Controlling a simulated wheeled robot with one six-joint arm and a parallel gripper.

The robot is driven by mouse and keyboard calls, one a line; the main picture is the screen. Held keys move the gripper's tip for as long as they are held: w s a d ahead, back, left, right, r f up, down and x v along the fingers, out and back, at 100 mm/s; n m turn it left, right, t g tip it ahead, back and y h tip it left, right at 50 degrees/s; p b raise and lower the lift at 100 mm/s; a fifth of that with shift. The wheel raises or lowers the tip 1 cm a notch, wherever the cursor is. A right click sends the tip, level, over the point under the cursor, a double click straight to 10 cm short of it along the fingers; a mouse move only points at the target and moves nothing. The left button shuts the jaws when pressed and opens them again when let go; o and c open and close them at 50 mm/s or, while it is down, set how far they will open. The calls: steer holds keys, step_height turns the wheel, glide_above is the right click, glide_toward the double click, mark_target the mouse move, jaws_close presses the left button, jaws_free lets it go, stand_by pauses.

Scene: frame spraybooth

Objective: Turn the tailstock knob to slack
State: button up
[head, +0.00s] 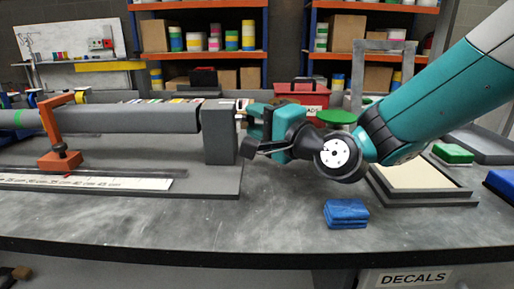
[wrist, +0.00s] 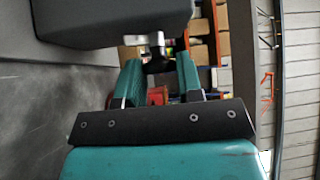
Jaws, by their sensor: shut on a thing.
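The tailstock (head: 221,145) is a dark grey upright block at the right end of a long grey tube. It fills the top of the wrist view (wrist: 110,18). The tailstock knob (wrist: 155,64) looks dark and sits on a pale metal stem below the block, between my fingers. My gripper (head: 248,118) reaches in from the right at the block's right side; in the wrist view my gripper (wrist: 157,72) has its teal fingers on either side of the knob, shut on it. The fingers hide most of the knob in the head view, and its slack or tight setting cannot be read.
The tube (head: 120,118) runs left past an orange clamp (head: 60,150) and a white ruler strip (head: 90,181). A blue block (head: 346,213) lies on the bench in front of my arm. A grey-framed tray (head: 425,201) and a green block (head: 453,153) are at right.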

steer(key=shift+f+n+y+b, duration=0.1)
steer(key=shift+n+y+b, duration=0.35)
steer(key=shift+b, duration=0.8)
steer(key=o, duration=0.9)
steer(key=o, duration=0.4)
steer(key=shift+t, duration=0.3)
steer(key=r+p, duration=0.2)
steer(key=r, duration=0.2)
steer(key=r+p, duration=0.2)
steer(key=r, duration=0.3)
steer(key=r+p, duration=0.2)
steer(key=r, duration=0.3)
steer(key=shift+w+a+r, duration=0.2)
steer(key=shift+w+r, duration=0.05)
steer(key=shift+w, duration=0.1)
steer(key=r, duration=0.2)
steer(key=s+r+p, duration=0.1)
steer(key=r, duration=0.1)
steer(key=shift+d, duration=0.3)
steer(key=c, duration=0.4)
steer(key=shift+w+a+r, duration=0.15)
steer(key=shift+r, duration=0.7)
